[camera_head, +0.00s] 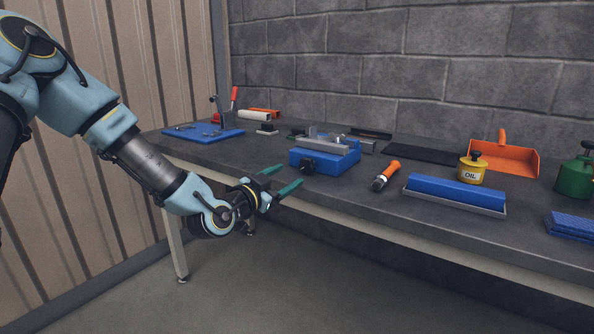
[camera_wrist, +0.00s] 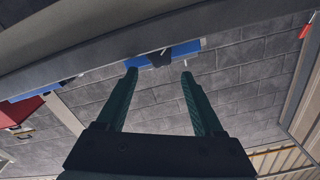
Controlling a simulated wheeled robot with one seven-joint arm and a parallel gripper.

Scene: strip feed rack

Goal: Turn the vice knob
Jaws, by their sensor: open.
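The vice (camera_head: 328,160) has a blue base and grey metal jaws. In the wrist view the knob (camera_wrist: 157,60) shows just beyond and between the fingertips (camera_wrist: 159,73), against the blue vice base (camera_wrist: 184,50).
An orange-handled tool (camera_head: 386,174) and a blue block with a grey edge (camera_head: 455,190) lie right of the vice. A yellow oil can (camera_head: 472,172) and orange dustpan (camera_head: 505,157) stand farther right. A blue plate with a red-handled clamp (camera_head: 205,133) is at left.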

